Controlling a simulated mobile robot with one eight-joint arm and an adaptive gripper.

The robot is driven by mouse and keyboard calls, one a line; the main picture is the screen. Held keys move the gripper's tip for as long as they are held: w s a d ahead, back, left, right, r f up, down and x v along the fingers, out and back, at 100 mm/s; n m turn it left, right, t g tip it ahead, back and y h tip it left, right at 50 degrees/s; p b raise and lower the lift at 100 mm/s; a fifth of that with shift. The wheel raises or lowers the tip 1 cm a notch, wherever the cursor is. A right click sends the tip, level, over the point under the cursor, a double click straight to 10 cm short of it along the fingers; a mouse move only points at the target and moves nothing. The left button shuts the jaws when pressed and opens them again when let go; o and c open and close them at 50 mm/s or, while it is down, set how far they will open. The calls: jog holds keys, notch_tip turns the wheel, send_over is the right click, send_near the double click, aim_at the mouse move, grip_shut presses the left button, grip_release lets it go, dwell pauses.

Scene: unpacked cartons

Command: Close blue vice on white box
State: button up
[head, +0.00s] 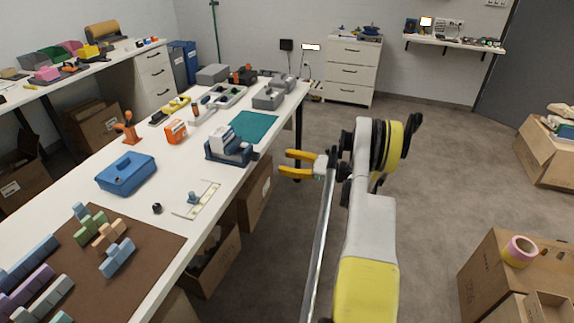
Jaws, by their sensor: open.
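The dark blue vice (214,155) stands near the right edge of the long white table. A pale grey-white box (233,142) sits in it, between its jaws. From this distance I cannot tell whether the jaws touch the box. A dark handle part shows at the vice's right side. My gripper (284,163), with two yellow fingers, is to the right of the vice, beyond the table edge. Its fingers point left toward the vice, apart from each other and empty. A clear gap shows in the picture between the fingertips and the vice.
A teal mat (254,126) lies behind the vice, and an orange box (175,131) stands to its left. A blue case (127,173) and a small pale plate (196,200) are nearer. Open cartons (213,272) stand under the table.

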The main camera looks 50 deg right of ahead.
jog(key=shift+s+f+m, duration=0.1)
jog(key=shift+s+m, duration=0.05)
jog(key=shift+m, duration=1.25)
jog(key=w+a+r+n+g, duration=0.4)
jog(key=w+a+r+n, duration=0.35)
jog(key=a, duration=0.55)
jog(key=s+a+r+n+g+h, duration=0.1)
jog(key=a+r+n+g, duration=0.15)
jog(key=a+r, duration=0.4)
jog(key=s+a+r+n+g, duration=0.1)
jog(key=a+r+n, duration=0.25)
jog(key=a, duration=0.65)
jog(key=s+a+r+n+g+h, duration=0.2)
jog(key=s+a+n+h, duration=0.1)
jog(key=s+a+n, duration=0.75)
jog(key=s+a+f+n+h, duration=0.1)
jog(key=s+a+n, duration=0.1)
jog(key=s+n, duration=0.2)
jog(key=s+a+f+n+h, duration=0.1)
jog(key=s+a+n, duration=0.2)
jog(key=s, duration=0.7)
jog(key=shift+s+a+n+h, duration=0.2)
jog(key=shift+n+h, duration=0.2)
jog(key=shift+n, duration=0.2)
